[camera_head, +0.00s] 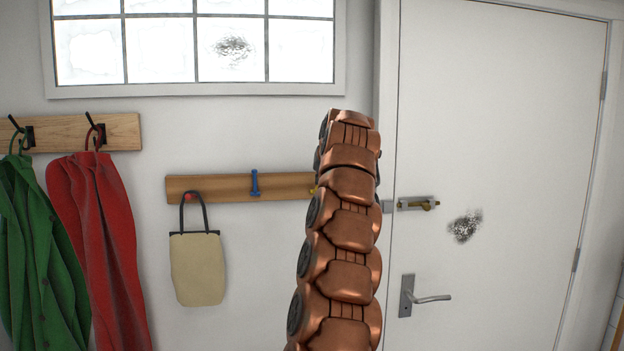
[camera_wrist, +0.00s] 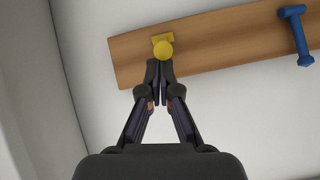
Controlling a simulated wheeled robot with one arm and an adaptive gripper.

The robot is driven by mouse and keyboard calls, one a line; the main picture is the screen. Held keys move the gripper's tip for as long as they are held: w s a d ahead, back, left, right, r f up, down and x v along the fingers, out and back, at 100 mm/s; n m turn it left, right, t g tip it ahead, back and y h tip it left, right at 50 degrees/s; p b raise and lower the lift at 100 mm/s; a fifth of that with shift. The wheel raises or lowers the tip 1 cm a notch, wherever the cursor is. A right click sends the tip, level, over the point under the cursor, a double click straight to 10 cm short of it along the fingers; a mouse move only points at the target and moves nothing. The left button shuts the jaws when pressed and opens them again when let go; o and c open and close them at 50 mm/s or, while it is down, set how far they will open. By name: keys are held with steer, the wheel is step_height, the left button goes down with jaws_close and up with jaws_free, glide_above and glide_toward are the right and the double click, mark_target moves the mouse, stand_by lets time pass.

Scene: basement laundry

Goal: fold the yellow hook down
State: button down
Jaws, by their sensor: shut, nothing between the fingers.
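The yellow hook (camera_wrist: 163,49) is at the left end of the wooden rail in the wrist view. It shows as a round knob facing the camera, with a small yellow plate behind it. It seems to stick out from the rail. In the head view only a yellow sliver (camera_head: 313,191) shows beside my arm, which hides the rest. My gripper (camera_wrist: 160,64) is shut and empty. Its fingertips are right at the knob's lower edge in the wrist view; I cannot tell whether they touch. In the head view my arm hides the gripper.
The wooden rail (camera_head: 223,190) also carries a blue hook (camera_head: 255,183) and a beige bag (camera_head: 197,268) on a red hook. Red (camera_head: 98,235) and green (camera_head: 40,255) coats hang at left. A white door (camera_head: 510,130) with a latch (camera_head: 418,204) and handle (camera_head: 430,298) is at right.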

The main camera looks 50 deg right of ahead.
steer(key=shift+w+a+f, duration=0.1)
steer(key=shift+a+f, duration=0.05)
steer(key=shift+a, duration=0.05)
stand_by(0.4)
steer(key=shift+f, duration=0.1)
